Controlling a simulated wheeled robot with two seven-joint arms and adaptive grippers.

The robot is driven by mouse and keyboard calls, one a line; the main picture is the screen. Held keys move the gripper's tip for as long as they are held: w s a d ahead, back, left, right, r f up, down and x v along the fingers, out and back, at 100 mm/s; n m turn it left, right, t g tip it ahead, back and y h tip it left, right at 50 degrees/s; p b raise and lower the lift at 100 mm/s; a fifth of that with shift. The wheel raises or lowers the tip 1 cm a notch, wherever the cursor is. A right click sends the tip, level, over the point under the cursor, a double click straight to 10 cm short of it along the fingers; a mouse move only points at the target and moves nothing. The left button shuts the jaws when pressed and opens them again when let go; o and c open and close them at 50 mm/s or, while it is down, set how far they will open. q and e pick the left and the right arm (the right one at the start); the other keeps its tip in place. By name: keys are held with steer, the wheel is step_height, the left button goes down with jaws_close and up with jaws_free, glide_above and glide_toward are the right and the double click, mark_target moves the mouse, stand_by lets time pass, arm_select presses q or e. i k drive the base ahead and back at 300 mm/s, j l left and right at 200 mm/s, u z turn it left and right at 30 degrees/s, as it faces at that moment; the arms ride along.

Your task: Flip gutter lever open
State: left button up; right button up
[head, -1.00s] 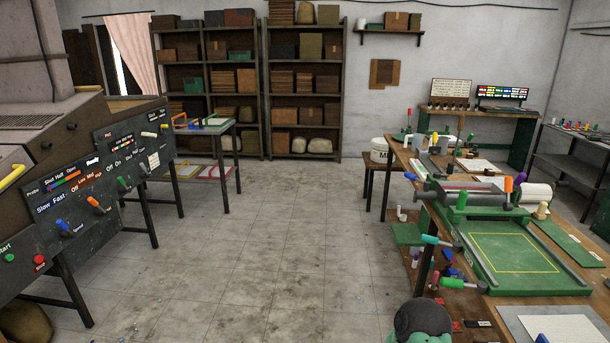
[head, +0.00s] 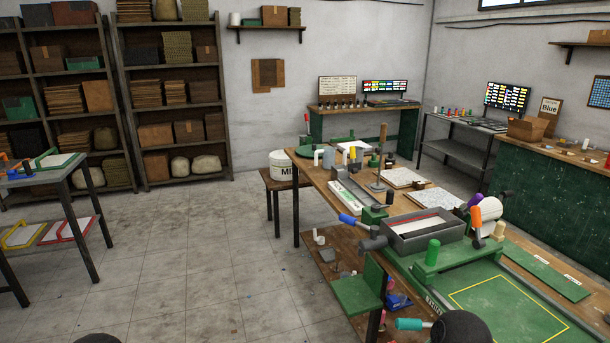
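On the right in the head view is a green bench machine (head: 490,305) with a bed marked by a yellow outline. A grey metal trough (head: 425,231) sits across its far end. Neither gripper is in view.
The machine stands on a wooden workbench (head: 318,176) with tiles and tools. A white bucket (head: 282,166) is on a small stool behind it. A side table (head: 50,174) with coloured frames is at the left. Grey floor (head: 210,260) between them is clear.

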mark_target(353, 160)
steer(key=i+j+z, duration=0.4)
steer(key=j, duration=0.25)
steer(key=i+j+z, duration=0.2)
steer(key=i+j, duration=0.15)
steer(key=i+j+z, duration=0.2)
steer(key=j, duration=0.25)
steer(key=i+j+z, duration=0.25)
steer(key=j, duration=0.15)
steer(key=i+j+u, duration=0.15)
steer(key=i+u, duration=0.25)
steer(key=i+j, duration=0.15)
steer(key=i, duration=0.4)
steer(key=i+j, duration=0.15)
steer(key=i, duration=0.35)
